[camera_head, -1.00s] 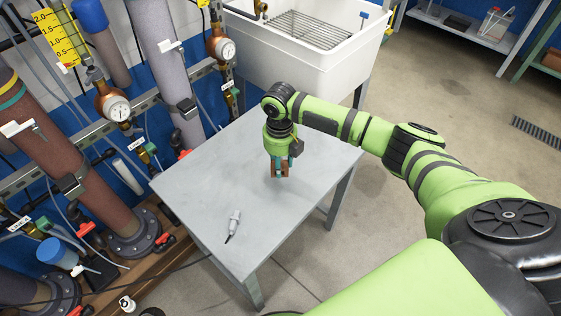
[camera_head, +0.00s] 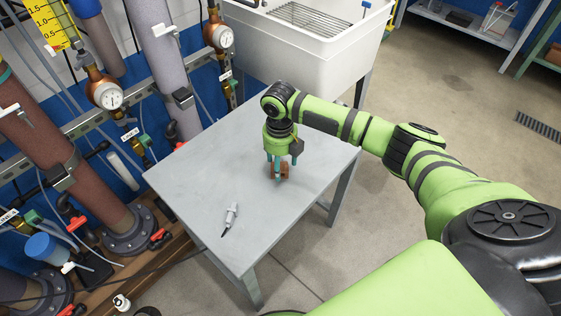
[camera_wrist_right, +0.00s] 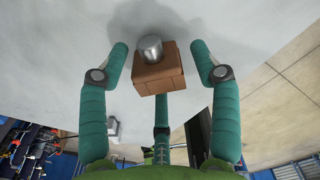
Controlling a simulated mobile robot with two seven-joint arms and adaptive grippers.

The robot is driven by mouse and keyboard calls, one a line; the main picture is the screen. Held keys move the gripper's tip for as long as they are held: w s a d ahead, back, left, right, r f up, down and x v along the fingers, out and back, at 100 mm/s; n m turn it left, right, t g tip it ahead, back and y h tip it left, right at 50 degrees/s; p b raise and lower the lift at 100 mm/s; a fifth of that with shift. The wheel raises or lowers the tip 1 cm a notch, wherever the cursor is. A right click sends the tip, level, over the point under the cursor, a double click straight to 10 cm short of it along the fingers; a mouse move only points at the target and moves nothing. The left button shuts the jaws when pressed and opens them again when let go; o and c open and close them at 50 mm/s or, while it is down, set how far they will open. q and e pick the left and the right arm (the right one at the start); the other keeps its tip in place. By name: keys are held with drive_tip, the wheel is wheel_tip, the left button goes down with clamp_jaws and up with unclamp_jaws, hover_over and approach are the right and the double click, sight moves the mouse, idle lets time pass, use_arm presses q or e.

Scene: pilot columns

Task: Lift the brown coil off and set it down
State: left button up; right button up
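The brown coil (camera_head: 284,172) is a small block on the grey table (camera_head: 205,180), between the fingers of my right gripper (camera_head: 276,170). In the right wrist view the coil (camera_wrist_right: 159,76) has a silver cylinder (camera_wrist_right: 151,49) at its upper end. My right gripper (camera_wrist_right: 160,55) is open there. A side finger stands on each side of the coil with a visible gap. The third finger shows below the coil, and I cannot tell whether it touches. The coil appears to rest on the table, its underside partly hidden. My left gripper is not in view.
A pale probe-like tool (camera_head: 231,216) with a dark tip lies near the table's front left. A white sink (camera_head: 290,50) stands behind the table. Pipes with gauges (camera_head: 107,96) line the left wall. The left half of the tabletop is mostly clear.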

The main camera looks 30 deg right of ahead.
drive_tip(key=shift+r, duration=0.2)
wheel_tip(320, 180, up, 12)
drive_tip(key=shift+f, duration=0.15)
idle(0.4)
drive_tip(key=shift+w, duration=0.1)
idle(0.4)
